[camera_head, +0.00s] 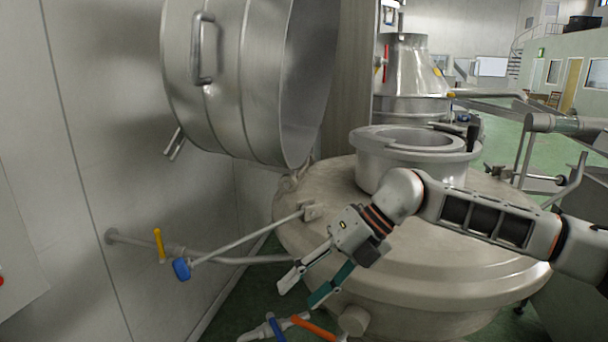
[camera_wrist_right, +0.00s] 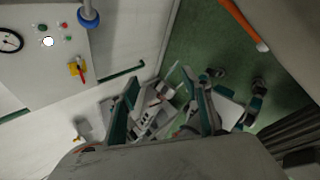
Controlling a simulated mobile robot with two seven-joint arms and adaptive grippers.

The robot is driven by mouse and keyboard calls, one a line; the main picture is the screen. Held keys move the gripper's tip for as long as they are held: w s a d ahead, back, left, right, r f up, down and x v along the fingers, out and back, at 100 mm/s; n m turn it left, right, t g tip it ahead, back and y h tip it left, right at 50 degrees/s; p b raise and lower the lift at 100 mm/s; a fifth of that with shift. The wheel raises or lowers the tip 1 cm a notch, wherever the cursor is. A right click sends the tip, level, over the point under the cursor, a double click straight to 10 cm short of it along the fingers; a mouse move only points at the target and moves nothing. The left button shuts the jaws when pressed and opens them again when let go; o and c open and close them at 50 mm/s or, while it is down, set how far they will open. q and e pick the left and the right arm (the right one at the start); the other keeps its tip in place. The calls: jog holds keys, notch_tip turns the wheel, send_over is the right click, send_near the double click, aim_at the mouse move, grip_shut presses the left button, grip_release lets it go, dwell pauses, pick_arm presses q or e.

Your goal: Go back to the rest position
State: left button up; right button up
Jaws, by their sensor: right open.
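My right gripper (camera_head: 300,292) is open and empty, with its arm coming in from the right across the domed steel tank (camera_head: 470,275). Its two fingers, with teal pads, point down and left in front of the tank's near left side. In the right wrist view the two fingers of the right gripper (camera_wrist_right: 165,100) stand apart, with nothing held between them. My left gripper does not show in the head view, and I cannot make it out in the right wrist view.
A large round steel lid (camera_head: 215,85) stands open at the upper left. A rod with a blue end (camera_head: 181,269) juts left from the tank, near a yellow handle (camera_head: 159,244). An orange handle (camera_head: 315,329) is below the gripper. A wall panel (camera_wrist_right: 45,50) is at the left.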

jog(key=s+a+m+g+y, duration=0.2)
jog(key=s+a+y, duration=0.65)
jog(key=a, duration=0.25)
jog(key=w+d+f+m+t+h, duration=0.3)
jog(key=d+f+m+t, duration=0.4)
jog(key=m+t, duration=0.45)
jog(key=w+d+f+m+t+h, duration=0.2)
jog(key=w+d+f+m+t, duration=0.2)
jog(key=d+f+m+t, duration=0.7)
jog(key=s+d+f+m+g+h, duration=0.4)
jog(key=s+f, duration=0.4)
jog(key=f, duration=0.2)
jog(key=s+d+f+m+g+h, duration=0.4)
jog(key=s+d+f+m+h, duration=0.1)
jog(key=s+d+f, duration=0.4)
notch_tip(320, 180, down, 2)
jog(key=shift+s+f+m, duration=0.1)
jog(key=shift+s+m, duration=0.2)
jog(key=shift+m, duration=0.55)
